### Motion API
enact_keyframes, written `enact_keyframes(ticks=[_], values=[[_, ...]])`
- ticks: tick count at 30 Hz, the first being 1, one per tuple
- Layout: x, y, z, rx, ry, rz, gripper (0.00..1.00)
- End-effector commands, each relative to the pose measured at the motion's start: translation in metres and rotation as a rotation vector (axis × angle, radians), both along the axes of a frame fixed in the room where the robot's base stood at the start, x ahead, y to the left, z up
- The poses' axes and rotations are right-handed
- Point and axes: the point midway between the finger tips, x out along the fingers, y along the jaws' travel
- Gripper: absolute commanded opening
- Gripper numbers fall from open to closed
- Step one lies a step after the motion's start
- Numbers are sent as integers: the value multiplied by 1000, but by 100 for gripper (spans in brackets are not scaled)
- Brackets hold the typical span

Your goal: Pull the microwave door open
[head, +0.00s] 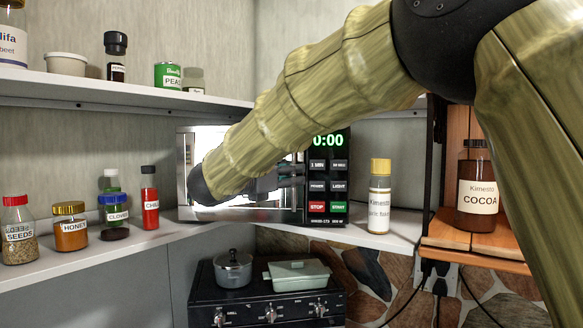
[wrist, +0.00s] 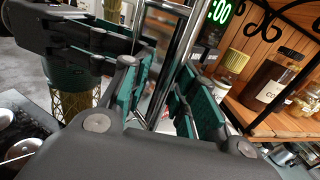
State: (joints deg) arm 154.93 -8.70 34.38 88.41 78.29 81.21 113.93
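The microwave (head: 328,185) stands on the counter in the corner, with a lit green clock and buttons on its right side. Its door looks shut, and my arm covers much of it in the head view. In the wrist view, the clock (wrist: 219,11) is at the top, and the shiny vertical door handle (wrist: 176,62) runs down between my fingers. My gripper (wrist: 160,100) is open, with a teal-padded finger on each side of the handle. A gap shows between the pads; contact with the handle cannot be told. In the head view, my fingers are mostly hidden behind my arm.
A garlic jar (head: 379,196) stands just right of the microwave, and a cocoa jar (head: 477,186) on a wooden shelf. A chili bottle (head: 150,198) and several jars stand to the left. A shelf (head: 120,92) runs above. A stove with a pot (head: 233,268) is below.

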Motion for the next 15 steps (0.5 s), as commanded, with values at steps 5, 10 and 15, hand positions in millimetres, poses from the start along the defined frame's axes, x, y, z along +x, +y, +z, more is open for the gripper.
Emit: enact_keyframes(ticks=[5, 10, 15], values=[[5, -4, 1, 0, 0, 4, 19], [5, -4, 1, 0, -1, 4, 19], [4, -4, 2, 0, -1, 4, 2]])
